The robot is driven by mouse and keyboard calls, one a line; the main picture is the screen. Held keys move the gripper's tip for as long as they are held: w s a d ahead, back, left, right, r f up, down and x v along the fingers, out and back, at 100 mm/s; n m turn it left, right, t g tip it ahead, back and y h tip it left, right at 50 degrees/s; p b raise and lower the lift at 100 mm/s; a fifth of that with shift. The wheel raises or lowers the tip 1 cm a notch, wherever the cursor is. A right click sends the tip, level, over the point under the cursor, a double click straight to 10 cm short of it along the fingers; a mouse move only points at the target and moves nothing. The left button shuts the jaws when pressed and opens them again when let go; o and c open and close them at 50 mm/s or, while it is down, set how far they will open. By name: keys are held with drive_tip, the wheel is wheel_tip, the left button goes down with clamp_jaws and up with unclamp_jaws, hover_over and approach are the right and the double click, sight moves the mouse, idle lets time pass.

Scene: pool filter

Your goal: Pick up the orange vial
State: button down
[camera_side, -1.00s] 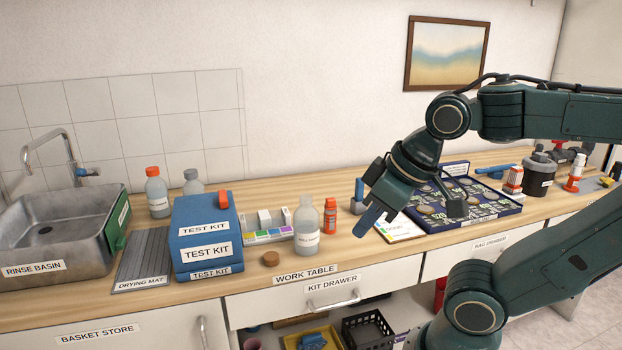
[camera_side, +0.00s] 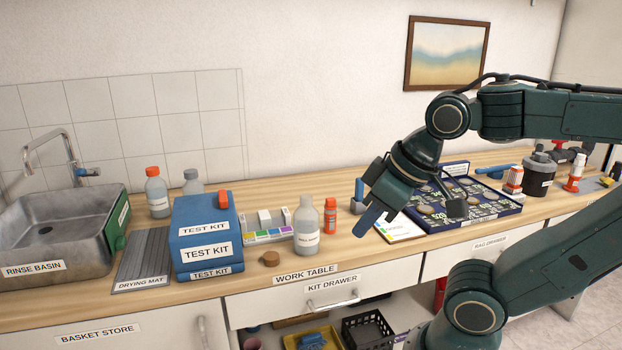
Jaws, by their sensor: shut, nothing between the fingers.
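The orange vial (camera_side: 330,216) stands upright on the wooden work table, just right of a clear bottle with a white label. My gripper (camera_side: 410,221) is above the table to the right of the vial, apart from it. It is shut and holds nothing. My gripper hides part of the blue-edged tray and the leaflet behind it.
The clear bottle (camera_side: 307,228) and a cork (camera_side: 270,258) stand left of the vial, with a colour chart (camera_side: 268,236) behind. A blue holder (camera_side: 358,196) stands between vial and gripper. A blue test kit box (camera_side: 204,228) is further left. The tray (camera_side: 490,222) lies right.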

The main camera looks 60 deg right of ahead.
drive_tip(key=c, duration=0.9)
unclamp_jaws()
wheel_tip(320, 180, up, 5)
drive_tip(key=m+t+h, duration=0.6)
drive_tip(key=m+h, duration=0.1)
drive_tip(key=h, duration=0.1)
hover_over(334, 213)
drive_tip(key=s+a, duration=0.4)
drive_tip(key=f, duration=1.6)
drive_tip(key=d+f, duration=0.1)
drive_tip(key=f, duration=0.7)
drive_tip(key=shift+s, duration=0.15)
